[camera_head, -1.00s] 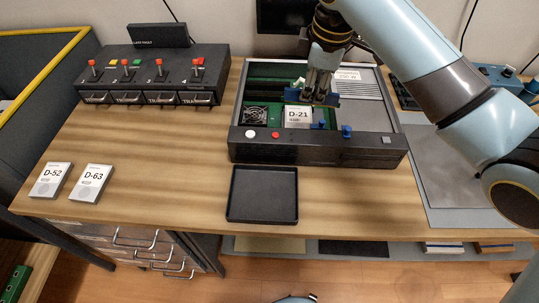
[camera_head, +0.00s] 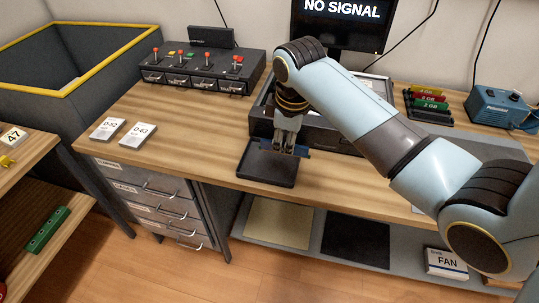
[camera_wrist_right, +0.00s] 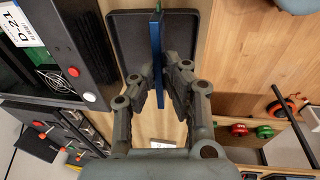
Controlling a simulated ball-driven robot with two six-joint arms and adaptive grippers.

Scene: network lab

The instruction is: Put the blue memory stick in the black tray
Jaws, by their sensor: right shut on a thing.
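The blue memory stick (camera_head: 302,152) is held in my right gripper (camera_head: 286,150), its blue ends showing on both sides of the fingers. In the wrist view the stick (camera_wrist_right: 157,50) is a long narrow blue bar, seen edge-on between the two fingers (camera_wrist_right: 160,80). The black tray (camera_head: 265,171) lies on the wooden bench near its front edge. The gripper and stick are over the tray's far part in the head view. The tray (camera_wrist_right: 129,38) shows behind the stick in the wrist view. I cannot tell whether the stick touches the tray. My left gripper is not in view.
The open computer case (camera_head: 322,137) stands behind the tray, partly hidden by my arm. Cards D-52 (camera_head: 109,128) and D-63 (camera_head: 139,135) lie at the left. A lever box (camera_head: 200,72) stands at the back left. A rack of coloured sticks (camera_head: 428,104) is at the right.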

